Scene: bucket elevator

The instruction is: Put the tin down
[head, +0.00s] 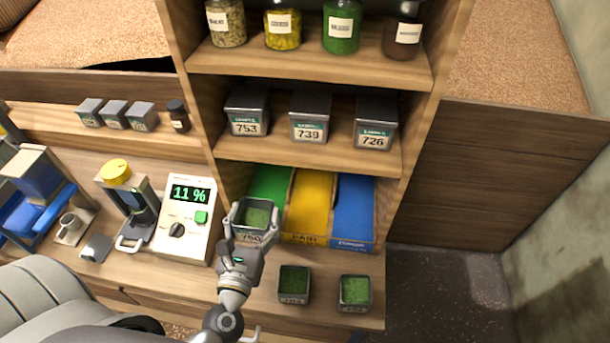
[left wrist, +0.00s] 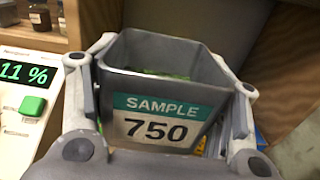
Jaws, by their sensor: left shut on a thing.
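The tin (head: 254,217) is an open square grey tin with green stuff inside and a label that reads 750. In the left wrist view the same tin (left wrist: 160,105) shows its "SAMPLE 750" label facing the camera, with a finger on each side. My left gripper (head: 252,228) is shut on it, holding it in front of the green folder and right of the white meter. I cannot tell whether its base touches the counter. My right gripper is not in view.
Two open tins with green contents, one (head: 293,284) and another (head: 355,292), stand on the counter (head: 325,310). A white meter (head: 187,219) reads 11 %. Tins 753, 739 and 726 (head: 375,123) sit on the shelf above.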

